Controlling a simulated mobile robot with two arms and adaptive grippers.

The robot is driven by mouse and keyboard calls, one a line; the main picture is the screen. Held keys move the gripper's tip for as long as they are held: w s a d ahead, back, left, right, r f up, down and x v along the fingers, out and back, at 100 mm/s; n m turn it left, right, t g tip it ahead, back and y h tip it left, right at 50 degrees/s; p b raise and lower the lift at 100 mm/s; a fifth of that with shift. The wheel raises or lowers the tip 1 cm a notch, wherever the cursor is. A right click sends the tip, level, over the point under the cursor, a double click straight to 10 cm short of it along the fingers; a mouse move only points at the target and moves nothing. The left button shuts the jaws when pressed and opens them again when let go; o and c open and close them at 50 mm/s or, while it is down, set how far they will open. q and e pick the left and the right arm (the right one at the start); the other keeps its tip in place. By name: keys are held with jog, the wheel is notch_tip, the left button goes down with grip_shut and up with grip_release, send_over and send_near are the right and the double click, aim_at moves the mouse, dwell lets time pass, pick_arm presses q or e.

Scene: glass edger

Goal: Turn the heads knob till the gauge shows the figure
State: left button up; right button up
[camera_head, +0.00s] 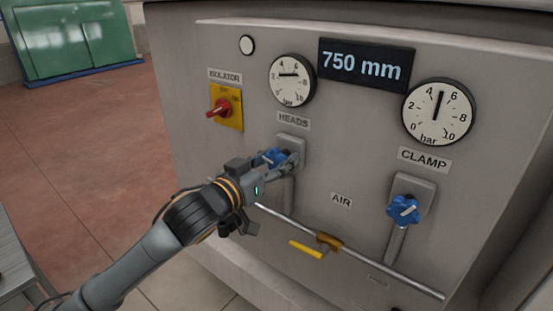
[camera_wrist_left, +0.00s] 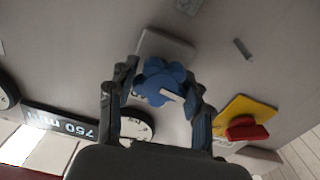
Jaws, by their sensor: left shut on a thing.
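The blue heads knob (camera_head: 271,157) sits on a grey plate under the HEADS label (camera_head: 293,120). In the left wrist view the blue lobed knob (camera_wrist_left: 160,78) with a white pointer mark lies between my fingers. My left gripper (camera_head: 282,160) is shut on this knob, a finger at each side, and hides part of it in the head view. The heads gauge (camera_head: 292,81) is above the label; its black needle points left, a little above the 2. My right gripper is not in view.
The clamp gauge (camera_head: 437,112) reads about 5, with its blue clamp knob (camera_head: 405,210) below. A red isolator switch (camera_head: 218,108) is at the left. A pipe with a yellow air lever (camera_head: 306,250) runs below. A display (camera_head: 366,66) shows 750 mm.

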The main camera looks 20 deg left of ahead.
pick_arm(q)
jog(key=shift+m, duration=0.3)
jog(key=shift+r+m+p, duration=0.1)
jog(key=shift+m+p, duration=0.6)
jog(key=shift+m, duration=0.2)
jog(key=m+p, duration=0.1)
jog(key=m, duration=0.1)
jog(key=shift+m, duration=0.3)
jog(key=m+p, duration=0.2)
jog(key=m, duration=0.3)
jog(key=shift+d, duration=0.1)
jog(key=o, duration=1.2)
jog(key=shift+s, duration=0.1)
